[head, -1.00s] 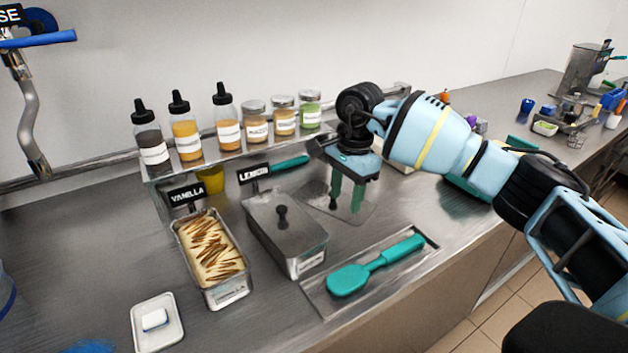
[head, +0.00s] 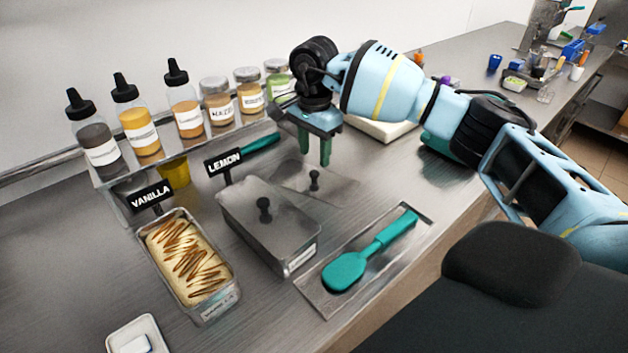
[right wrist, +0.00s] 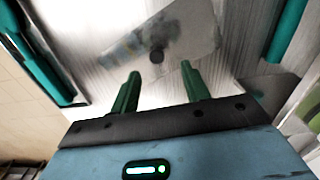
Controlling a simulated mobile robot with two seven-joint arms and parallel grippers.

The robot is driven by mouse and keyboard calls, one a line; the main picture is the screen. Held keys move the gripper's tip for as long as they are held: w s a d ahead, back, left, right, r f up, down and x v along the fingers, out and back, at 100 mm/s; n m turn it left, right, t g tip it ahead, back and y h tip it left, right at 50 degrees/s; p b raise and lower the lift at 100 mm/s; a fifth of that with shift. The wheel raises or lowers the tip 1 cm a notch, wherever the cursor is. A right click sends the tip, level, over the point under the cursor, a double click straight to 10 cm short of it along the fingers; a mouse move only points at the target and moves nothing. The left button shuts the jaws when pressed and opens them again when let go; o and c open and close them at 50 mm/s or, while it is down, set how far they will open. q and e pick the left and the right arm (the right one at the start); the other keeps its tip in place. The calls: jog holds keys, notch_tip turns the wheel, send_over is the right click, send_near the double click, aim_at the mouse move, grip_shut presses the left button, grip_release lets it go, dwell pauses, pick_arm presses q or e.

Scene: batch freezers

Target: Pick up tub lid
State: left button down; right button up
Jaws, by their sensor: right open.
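A flat grey metal tub lid (head: 340,188) with a black knob (head: 314,176) lies on the counter behind the lemon tub. My right gripper (head: 314,162) is open, its two green fingers pointing down just above or behind that knob. In the right wrist view, the lid (right wrist: 190,35) and its dark knob (right wrist: 157,56) show beyond the open fingers (right wrist: 162,74), apart from them. A second lid (head: 285,222) with a black knob covers the lemon tub (head: 302,258). My left gripper is out of view.
An open vanilla tub (head: 222,305) stands left of the lemon tub. A teal spatula (head: 345,270) lies on a tray (head: 318,295) in front. A shelf with bottles (head: 187,115) and jars stands behind.

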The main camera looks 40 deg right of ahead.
aim_at(314, 172)
jog(key=shift+s+a+f+p, duration=0.1)
jog(key=shift+s+f+p, duration=0.05)
jog(key=shift+f, duration=1.15)
jog(key=shift+s+a+f+p, duration=0.1)
jog(key=shift+f+p, duration=0.05)
jog(key=shift+f, duration=1.1)
grip_shut()
